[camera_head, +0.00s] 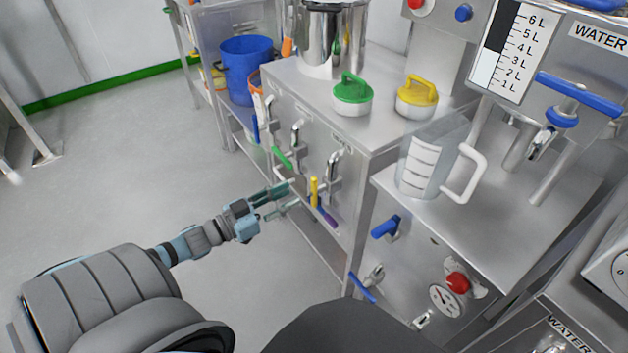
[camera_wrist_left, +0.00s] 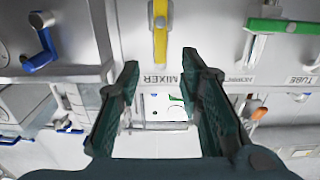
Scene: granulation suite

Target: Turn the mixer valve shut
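The mixer valve's yellow lever (camera_head: 314,192) stands upright on the front panel of the steel cabinet in the head view. In the left wrist view the same yellow lever (camera_wrist_left: 160,35) lies beyond the fingertips at the top, near an upside-down MIXER label (camera_wrist_left: 160,79). My left gripper (camera_head: 292,195) is close to the panel, just left of the lever in the head view. In the left wrist view the left gripper (camera_wrist_left: 160,72) has its two fingers apart, with nothing between them. Whether a finger touches the lever cannot be told. My right gripper is not in view.
A green lever (camera_head: 282,157) is left of the yellow one, and a purple lever (camera_head: 327,216) is close at its lower right. Blue levers (camera_head: 385,227) are on the nearer panel. A jug (camera_head: 420,165) stands on the nearer bench. The floor at left is clear.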

